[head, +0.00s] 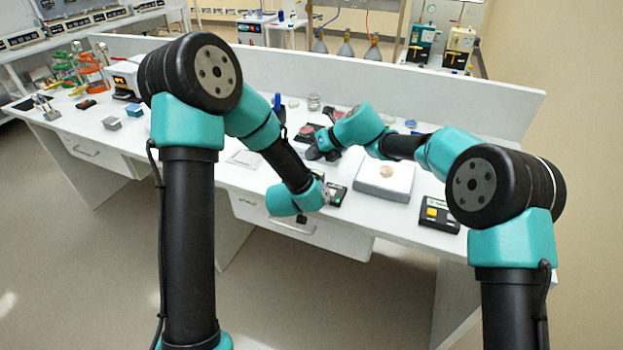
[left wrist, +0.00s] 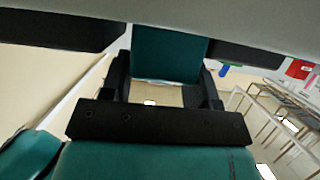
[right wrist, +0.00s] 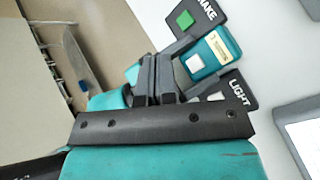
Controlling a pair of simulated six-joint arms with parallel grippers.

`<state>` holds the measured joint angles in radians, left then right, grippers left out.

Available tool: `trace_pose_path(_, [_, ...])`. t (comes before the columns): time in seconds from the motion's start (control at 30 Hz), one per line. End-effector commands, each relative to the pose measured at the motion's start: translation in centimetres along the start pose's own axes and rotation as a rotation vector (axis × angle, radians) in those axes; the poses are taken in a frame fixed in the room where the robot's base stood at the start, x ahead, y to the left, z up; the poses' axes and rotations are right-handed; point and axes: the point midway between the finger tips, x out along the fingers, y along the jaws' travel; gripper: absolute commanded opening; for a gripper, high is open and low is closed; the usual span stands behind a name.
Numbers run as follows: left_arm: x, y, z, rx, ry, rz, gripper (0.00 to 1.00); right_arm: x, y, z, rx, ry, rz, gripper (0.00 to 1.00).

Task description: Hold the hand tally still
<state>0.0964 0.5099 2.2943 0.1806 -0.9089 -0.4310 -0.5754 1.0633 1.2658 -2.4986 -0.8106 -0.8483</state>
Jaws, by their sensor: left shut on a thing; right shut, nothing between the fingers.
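The hand tally (right wrist: 212,52) is a small teal block with a pale label and a white button, seen in the right wrist view. My left gripper (left wrist: 165,66) is shut on it; in the left wrist view the teal body of the tally sits between the dark fingers. In the head view my left arm hangs at the bench's front edge, and its grip is hard to make out. My right gripper (head: 317,150) is shut and empty. In the right wrist view its closed fingers (right wrist: 158,76) appear just beside the tally; whether they touch it I cannot tell.
A black SHAKE box (right wrist: 205,14) with a green button and a black LIGHT box (right wrist: 238,88) lie on the bench below. A grey flat device (head: 384,190) and a black box with a yellow button (head: 438,215) stand to the right. A low white partition (head: 450,95) runs behind.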

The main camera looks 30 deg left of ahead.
Motion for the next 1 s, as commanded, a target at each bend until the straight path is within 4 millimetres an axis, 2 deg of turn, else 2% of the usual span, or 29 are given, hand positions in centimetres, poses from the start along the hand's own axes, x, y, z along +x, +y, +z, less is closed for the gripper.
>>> trace_pose_path(0.17, [0.0, 0.0, 0.0, 0.000, 0.000, 0.000, 0.30, -0.2, 0.1, 0.2, -0.001, -0.001, 0.000, 0.00])
trace_pose_path(0.47, [0.0, 0.0, 0.0, 0.000, 0.000, 0.000, 0.30, -2.8, 2.0, 2.1, -0.001, 0.000, 0.000, 0.00])
trace_pose_path(0.77, [0.0, 0.0, 0.0, 0.000, 0.000, 0.000, 0.30, -2.7, 2.0, 2.1, 0.000, 0.001, 0.000, 0.00])
trace_pose_path(1.0, [0.0, 0.0, 0.0, 0.000, 0.001, 0.000, 0.30, -2.0, 1.5, 1.6, 0.002, 0.001, 0.001, 0.00])
